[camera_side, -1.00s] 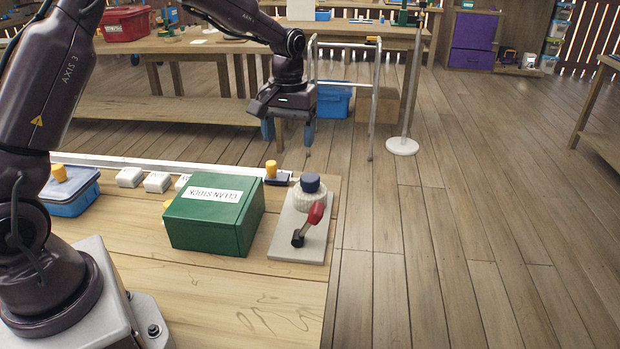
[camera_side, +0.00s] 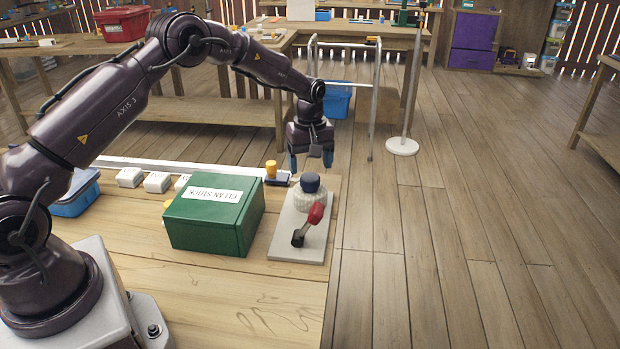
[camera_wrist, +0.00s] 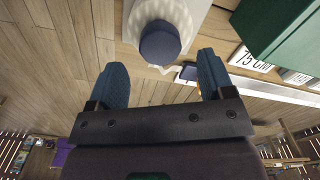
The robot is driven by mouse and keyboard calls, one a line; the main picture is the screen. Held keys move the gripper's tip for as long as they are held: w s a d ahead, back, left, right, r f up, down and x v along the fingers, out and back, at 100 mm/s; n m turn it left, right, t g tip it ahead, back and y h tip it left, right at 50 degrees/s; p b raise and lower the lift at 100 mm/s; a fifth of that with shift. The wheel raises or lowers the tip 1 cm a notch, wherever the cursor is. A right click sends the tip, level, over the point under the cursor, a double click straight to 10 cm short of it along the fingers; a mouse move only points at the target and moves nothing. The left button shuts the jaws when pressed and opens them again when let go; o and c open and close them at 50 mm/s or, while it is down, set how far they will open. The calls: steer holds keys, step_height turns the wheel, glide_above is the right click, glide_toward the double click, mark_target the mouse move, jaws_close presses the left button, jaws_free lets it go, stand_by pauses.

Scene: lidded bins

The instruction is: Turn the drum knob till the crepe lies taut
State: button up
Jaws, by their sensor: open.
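The drum knob (camera_side: 310,182) is a dark blue round cap on top of a white crepe-wrapped drum (camera_side: 309,197). The drum stands upright on a pale base plate (camera_side: 285,246) near the table's right edge. A crank with a red grip (camera_side: 316,213) is in front of the drum. My gripper (camera_side: 311,161) is open and empty, pointing down, just above and behind the knob. In the wrist view the knob (camera_wrist: 160,43) lies ahead of the two blue fingers (camera_wrist: 163,75), near the gap between their tips. I cannot tell how taut the crepe is.
A white rail (camera_side: 150,163), a yellow-topped piece (camera_side: 271,169) and white blocks (camera_side: 156,182) lie behind. The table front is clear.

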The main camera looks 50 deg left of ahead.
mark_target(310, 176)
steer(key=shift+f, duration=2.35)
steer(key=c, duration=0.9)
